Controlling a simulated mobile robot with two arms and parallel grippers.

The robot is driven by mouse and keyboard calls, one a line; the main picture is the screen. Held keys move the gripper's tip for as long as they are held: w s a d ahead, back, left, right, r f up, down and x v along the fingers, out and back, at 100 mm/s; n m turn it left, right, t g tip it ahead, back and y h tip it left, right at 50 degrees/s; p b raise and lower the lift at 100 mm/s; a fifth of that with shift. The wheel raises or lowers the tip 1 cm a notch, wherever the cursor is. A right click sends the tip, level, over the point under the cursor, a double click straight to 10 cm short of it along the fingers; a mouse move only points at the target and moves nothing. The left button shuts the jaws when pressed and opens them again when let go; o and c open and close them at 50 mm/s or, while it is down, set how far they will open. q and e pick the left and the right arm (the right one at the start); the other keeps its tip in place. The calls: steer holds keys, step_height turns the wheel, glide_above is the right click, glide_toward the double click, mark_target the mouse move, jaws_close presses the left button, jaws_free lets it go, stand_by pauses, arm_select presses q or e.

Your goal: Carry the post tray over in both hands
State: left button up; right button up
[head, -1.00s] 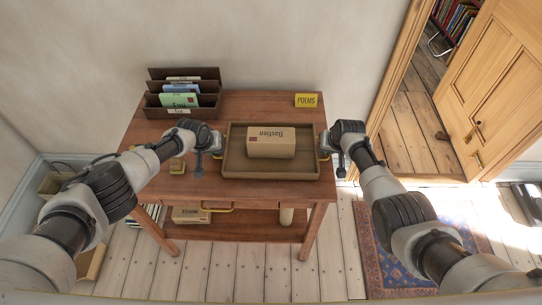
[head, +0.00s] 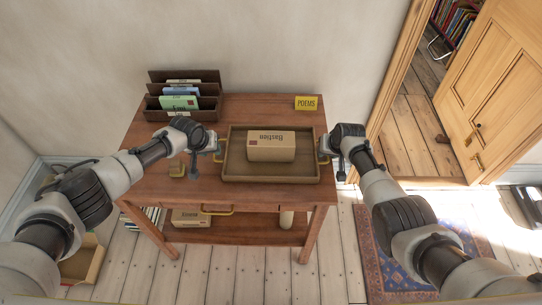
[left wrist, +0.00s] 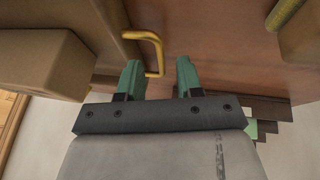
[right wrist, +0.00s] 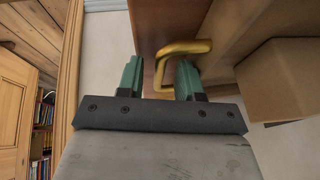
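The post tray (head: 238,171) is a shallow brown wooden tray lying on the desk, with a brass handle at each end. A cardboard box marked "Bastien" (head: 271,146) sits in it. My left gripper (head: 216,149) is at the tray's left end. In the left wrist view its green fingers are apart, with the left brass handle (left wrist: 155,48) near the left fingertip. My right gripper (head: 325,153) is at the right end. In the right wrist view its fingers are apart and the right brass handle (right wrist: 189,47) reaches between them, overlapping the right finger.
The wooden desk (head: 240,108) also bears a letter rack (head: 182,93) at back left, a yellow "POEMS" sign (head: 306,103) and a small brass object (head: 177,171). A lower shelf holds another box (head: 191,217). An open door (head: 495,90) and a rug (head: 375,262) lie right.

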arm_select(q)
steer(key=v, duration=0.8)
steer(key=shift+r, duration=0.3)
arm_select(e)
steer(key=v, duration=1.2)
arm_select(q)
steer(key=shift+s, duration=0.1)
